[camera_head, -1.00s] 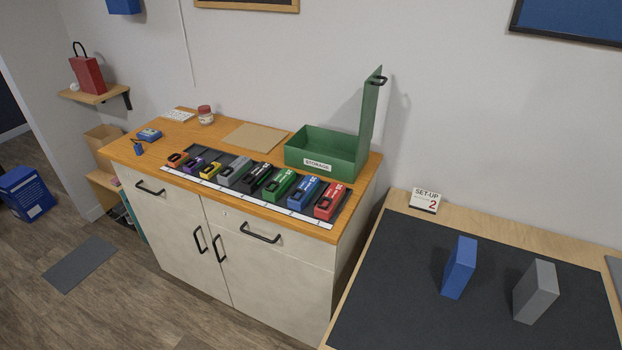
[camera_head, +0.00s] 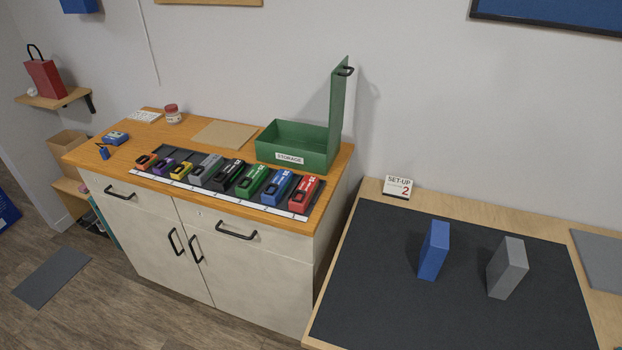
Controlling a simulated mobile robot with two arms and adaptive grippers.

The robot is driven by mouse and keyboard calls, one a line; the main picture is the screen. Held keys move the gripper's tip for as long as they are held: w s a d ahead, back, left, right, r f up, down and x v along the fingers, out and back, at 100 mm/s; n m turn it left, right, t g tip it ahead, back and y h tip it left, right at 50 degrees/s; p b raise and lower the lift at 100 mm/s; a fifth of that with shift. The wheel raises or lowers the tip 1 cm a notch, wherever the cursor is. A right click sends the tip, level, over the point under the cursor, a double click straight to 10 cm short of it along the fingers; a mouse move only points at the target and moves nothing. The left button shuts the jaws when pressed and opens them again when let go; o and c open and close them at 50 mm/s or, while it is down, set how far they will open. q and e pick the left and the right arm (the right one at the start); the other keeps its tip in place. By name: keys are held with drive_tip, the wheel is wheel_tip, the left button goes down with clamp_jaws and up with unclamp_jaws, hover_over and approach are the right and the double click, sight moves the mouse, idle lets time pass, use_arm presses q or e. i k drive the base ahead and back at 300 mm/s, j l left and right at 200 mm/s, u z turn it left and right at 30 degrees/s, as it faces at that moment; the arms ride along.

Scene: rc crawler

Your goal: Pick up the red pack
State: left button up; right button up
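The red pack (camera_head: 303,193) lies at the right end of a row of coloured packs on a dark tray, on top of the wooden-topped cabinet. It has a black handle-like part on its near end. A blue pack (camera_head: 277,188) lies just left of it, then a green pack (camera_head: 252,181). Neither of my grippers shows in the head view.
An open green storage box (camera_head: 291,158) with a raised lid stands behind the row. To the right, a table with a dark mat (camera_head: 375,255) holds an upright blue block (camera_head: 433,251) and a grey block (camera_head: 507,268). Floor shows at the lower left.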

sight(302, 196)
drive_tip(key=j+z, duration=0.1)
drive_tip(key=z, duration=0.5)
drive_tip(key=i+j+z, duration=0.15)
drive_tip(key=j+z, duration=0.2)
drive_tip(key=j, duration=0.35)
drive_tip(key=j+z, duration=0.4)
drive_tip(key=j, duration=0.35)
drive_tip(key=j+z, duration=0.35)
drive_tip(key=j, duration=0.4)
